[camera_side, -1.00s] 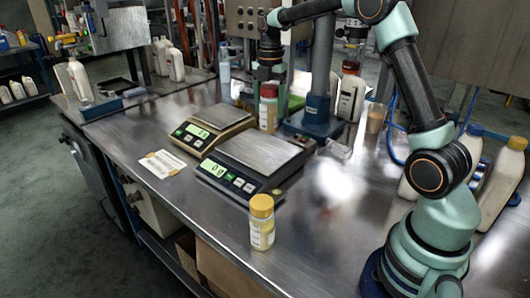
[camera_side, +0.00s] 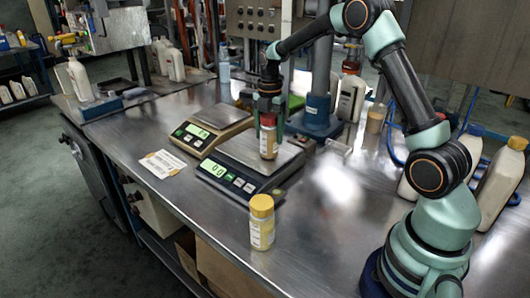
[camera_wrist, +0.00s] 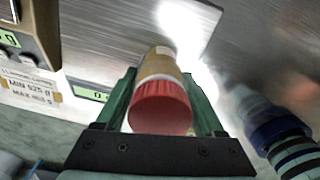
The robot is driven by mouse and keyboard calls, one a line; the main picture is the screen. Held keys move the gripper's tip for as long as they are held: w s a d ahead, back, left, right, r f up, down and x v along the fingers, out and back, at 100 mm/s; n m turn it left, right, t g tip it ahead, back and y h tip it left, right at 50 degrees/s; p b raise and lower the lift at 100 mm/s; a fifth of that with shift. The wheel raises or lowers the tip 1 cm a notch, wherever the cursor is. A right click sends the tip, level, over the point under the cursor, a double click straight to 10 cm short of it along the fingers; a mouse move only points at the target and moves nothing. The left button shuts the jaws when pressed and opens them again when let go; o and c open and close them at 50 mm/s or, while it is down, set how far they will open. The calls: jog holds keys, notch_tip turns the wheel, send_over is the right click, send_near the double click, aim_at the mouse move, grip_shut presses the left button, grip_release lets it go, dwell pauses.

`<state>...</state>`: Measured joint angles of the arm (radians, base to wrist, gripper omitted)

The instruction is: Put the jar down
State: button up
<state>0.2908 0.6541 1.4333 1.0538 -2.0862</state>
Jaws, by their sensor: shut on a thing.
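The red-lidded jar (camera_side: 268,144) with a tan label is upright in my gripper (camera_side: 268,118), over the plate of the nearer scale (camera_side: 236,150). I cannot tell whether its base touches the plate. The scale's display looks like zeros. In the wrist view my green fingers (camera_wrist: 161,92) close on both sides of the jar (camera_wrist: 160,105), whose red lid faces the camera. A second jar with a yellow lid (camera_side: 262,222) stands on the bench in front of the scale.
Another scale (camera_side: 213,127) stands just behind and left. A paper label (camera_side: 162,164) lies on the steel bench (camera_side: 165,195). A blue-based stand (camera_side: 315,122) is behind the nearer scale. White bottles (camera_side: 497,185) stand at the right. Open bench lies right of the scale.

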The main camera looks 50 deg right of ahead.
jog(key=o, duration=1.5)
jog(key=shift+f, duration=0.1)
